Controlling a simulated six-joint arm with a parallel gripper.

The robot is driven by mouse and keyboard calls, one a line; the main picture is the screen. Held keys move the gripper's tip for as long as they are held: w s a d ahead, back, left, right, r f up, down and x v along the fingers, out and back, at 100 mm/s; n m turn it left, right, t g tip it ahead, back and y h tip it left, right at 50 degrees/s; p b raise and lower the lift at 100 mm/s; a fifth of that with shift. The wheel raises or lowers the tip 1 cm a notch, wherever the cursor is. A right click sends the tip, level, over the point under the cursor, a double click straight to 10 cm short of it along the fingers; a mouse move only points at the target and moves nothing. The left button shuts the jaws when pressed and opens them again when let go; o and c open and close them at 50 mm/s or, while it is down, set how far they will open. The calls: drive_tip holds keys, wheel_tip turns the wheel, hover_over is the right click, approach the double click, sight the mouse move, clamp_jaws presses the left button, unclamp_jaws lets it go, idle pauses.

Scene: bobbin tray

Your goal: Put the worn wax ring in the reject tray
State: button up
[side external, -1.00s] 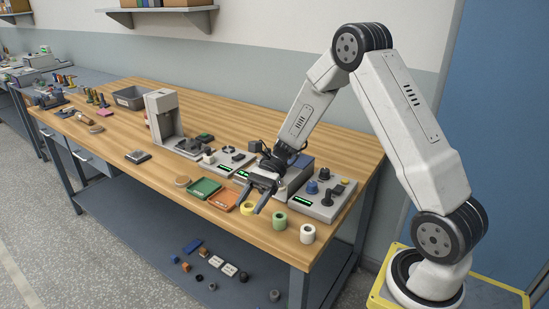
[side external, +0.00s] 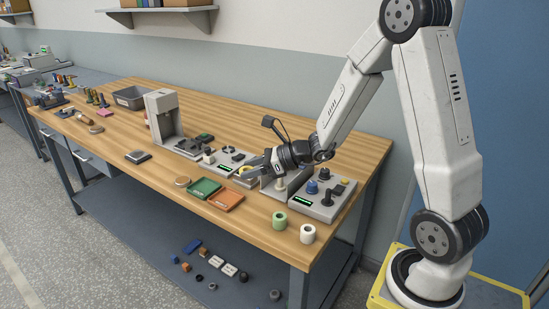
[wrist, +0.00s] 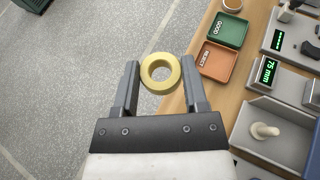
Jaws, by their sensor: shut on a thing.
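A pale yellow ring (wrist: 161,74), which I take for the wax ring, is clamped between the two fingers of my gripper (wrist: 160,78). Its round hole faces the wrist camera; I cannot make out wear on it. In the side view my gripper (side external: 244,172) is above the bench, behind the trays, with a bit of yellow showing at its fingers. The orange reject tray (side external: 226,200) lies on the bench in front of it and looks empty. In the wrist view the reject tray (wrist: 216,63), marked REJECT, is right of the ring.
The green GOOD tray (side external: 203,189) sits beside the reject tray. A green roll (side external: 280,220) and a white roll (side external: 307,234) stand near the bench's front edge. Grey devices with displays (side external: 319,199) line the area behind. A round tan disc (side external: 182,181) lies left of the trays.

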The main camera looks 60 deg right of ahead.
drive_tip(key=shift+s+d+f+m+t+h, duration=0.1)
drive_tip(key=shift+d+f+m+t+h, duration=0.15)
drive_tip(key=shift+d+f+m+h, duration=0.4)
drive_tip(key=shift+w+d+f+m+t+h, duration=0.1)
drive_tip(key=shift+d+f+m+t+h, duration=0.2)
drive_tip(key=shift+f, duration=0.55)
drive_tip(key=shift+s+d+f+m+t+h, duration=0.1)
drive_tip(key=shift+d+f+m+t+h, duration=0.05)
drive_tip(key=shift+d+f+m+h, duration=0.45)
drive_tip(key=shift+a+f, duration=0.15)
drive_tip(key=shift+f, duration=0.05)
hover_over(230, 201)
drive_tip(key=s, duration=0.1)
wheel_tip(230, 201, down, 8)
drive_tip(key=shift+s+a+f, duration=0.1)
drive_tip(key=shift+w+f, duration=0.5)
drive_tip(key=shift+f, duration=0.1)
